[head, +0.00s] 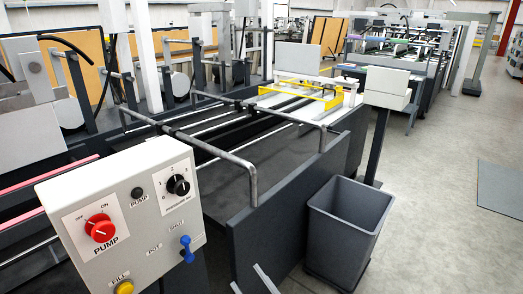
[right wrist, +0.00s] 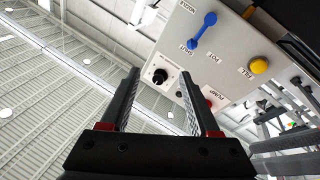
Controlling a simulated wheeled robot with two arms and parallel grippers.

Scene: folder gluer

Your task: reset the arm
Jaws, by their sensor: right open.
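The panel carries a red pump knob (head: 101,228), a black dial (head: 178,185), a blue lever (head: 187,248) and a yellow button (head: 124,287). In the wrist view the black dial (right wrist: 160,76) appears between the fingers, and the red knob (right wrist: 212,97) is partly behind one finger. My left gripper is out of view.
A dark grey bin (head: 342,225) stands on the floor right of the machine's dark side wall (head: 275,222). A grey rail (head: 225,157) runs above the machine bed. A yellow frame (head: 305,92) is farther back. The floor at the right is open, with a dark mat (head: 500,187).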

